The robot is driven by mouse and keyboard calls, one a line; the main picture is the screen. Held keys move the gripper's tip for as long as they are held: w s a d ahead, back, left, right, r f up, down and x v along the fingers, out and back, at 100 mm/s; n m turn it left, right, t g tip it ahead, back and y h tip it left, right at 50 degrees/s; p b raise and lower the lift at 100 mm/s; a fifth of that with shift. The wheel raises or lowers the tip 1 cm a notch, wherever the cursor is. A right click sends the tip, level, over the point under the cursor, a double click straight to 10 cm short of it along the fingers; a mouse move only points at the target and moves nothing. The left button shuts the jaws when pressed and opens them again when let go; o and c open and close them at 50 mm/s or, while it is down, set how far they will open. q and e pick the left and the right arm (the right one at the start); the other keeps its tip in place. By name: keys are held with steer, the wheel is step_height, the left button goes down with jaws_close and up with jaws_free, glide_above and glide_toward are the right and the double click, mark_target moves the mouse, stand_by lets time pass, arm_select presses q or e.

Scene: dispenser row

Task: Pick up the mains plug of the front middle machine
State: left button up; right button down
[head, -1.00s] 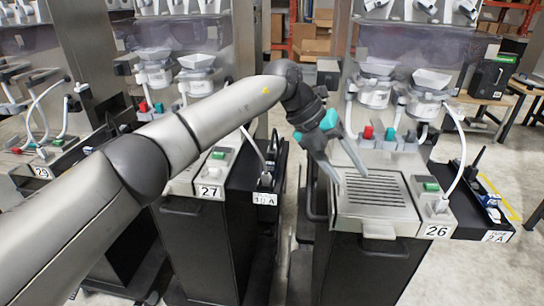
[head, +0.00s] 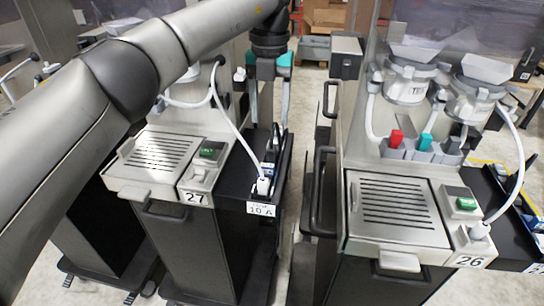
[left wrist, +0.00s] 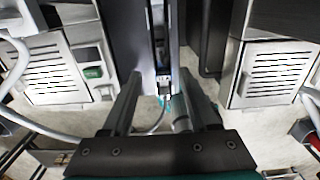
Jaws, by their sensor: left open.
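The front middle machine, numbered 27 (head: 150,165), stands left of centre in the head view. Its white mains plug (head: 263,186) sits upright at the near end of the black socket strip (head: 236,182), above the "10 A" label. A pale cable arches down to it. My left gripper (head: 268,118) points down over the far part of the strip, behind the plug, with its fingers apart and empty. In the left wrist view the open fingers frame the strip and a small pale block with a cable (left wrist: 163,88); I cannot tell surely whether that is the plug. My right gripper is not in view.
Machine 26 (head: 395,208) stands to the right, with a black side handle (head: 318,195) facing the gap between the machines. A dark upright item (head: 277,137) stands on the strip behind the plug.

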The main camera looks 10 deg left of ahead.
mark_target(271, 148)
arm_select(q)
step_height(271, 148, down, 4)
steer(key=shift+r, duration=0.2)
steer(key=shift+f+b, duration=0.35)
steer(key=shift+f, duration=0.35)
steer(key=f, duration=0.2)
steer(key=f+b, duration=0.1)
steer(key=f, duration=0.1)
steer(key=shift+w+d+f, duration=0.15)
steer(key=shift+w+f, duration=0.05)
steer(key=shift+f, duration=0.3)
steer(key=shift+r, duration=0.1)
steer(key=c, duration=0.7)
jaws_close()
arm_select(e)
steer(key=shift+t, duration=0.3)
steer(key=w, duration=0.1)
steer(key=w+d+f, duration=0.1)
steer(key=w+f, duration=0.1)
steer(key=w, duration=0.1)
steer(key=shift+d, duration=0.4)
